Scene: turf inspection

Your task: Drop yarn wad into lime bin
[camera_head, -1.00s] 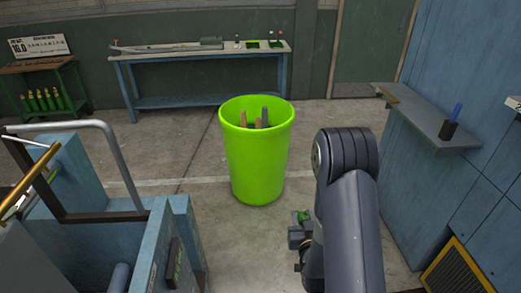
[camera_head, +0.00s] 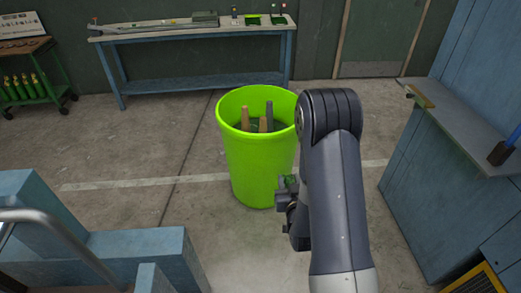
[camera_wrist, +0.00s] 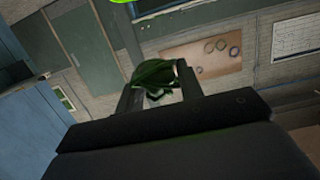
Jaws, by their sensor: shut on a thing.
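The lime bin (camera_head: 258,170) stands on the floor just beyond and left of my arm, with several brown and grey pieces sticking up inside it. A sliver of its lime rim (camera_wrist: 124,1) shows at the top edge of the wrist view. My gripper (camera_head: 288,183) is beside the bin's right side, below rim height in the picture. In the wrist view my gripper (camera_wrist: 160,80) is shut on the yarn wad (camera_wrist: 155,78), a dark green tangle between the fingers. In the head view the wad is a small green patch, partly hidden by the gripper.
A blue workbench (camera_head: 195,65) stands at the back wall, with a green bottle cart (camera_head: 30,85) to its left. Blue machinery (camera_head: 100,250) fills the lower left. A blue cabinet with a shelf (camera_head: 465,130) is at right. Open floor lies left of the bin.

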